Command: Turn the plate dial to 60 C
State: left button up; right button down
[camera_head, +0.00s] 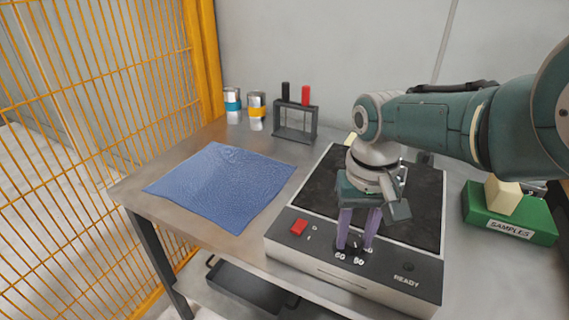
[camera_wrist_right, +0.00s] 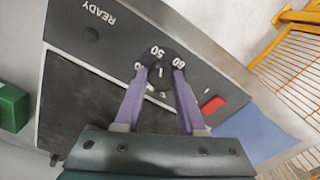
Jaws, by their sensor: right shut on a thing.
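The hot plate (camera_head: 322,245) has a dark top and a sloping black front panel. Its small dark dial (camera_head: 353,247) sits on that panel, with white numbers around its front side. My left gripper is in neither view.
A red switch (camera_head: 299,227) is left of the dial, and a READY lamp (camera_head: 408,267) is right of it. A blue cloth (camera_head: 222,183), two cans (camera_head: 256,110) and a rack (camera_head: 296,121) are on the left. A green SAMPLES box (camera_head: 511,219) stands at right.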

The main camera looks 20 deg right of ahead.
aim_at(354, 240)
jog(key=m, duration=0.5)
jog(key=shift+m, duration=0.3)
jog(key=m, duration=0.5)
jog(key=shift+m, duration=0.6)
jog(key=c, duration=0.5)
grip_release()
notch_tip(354, 240, up, 10)
jog(key=p, duration=0.9)
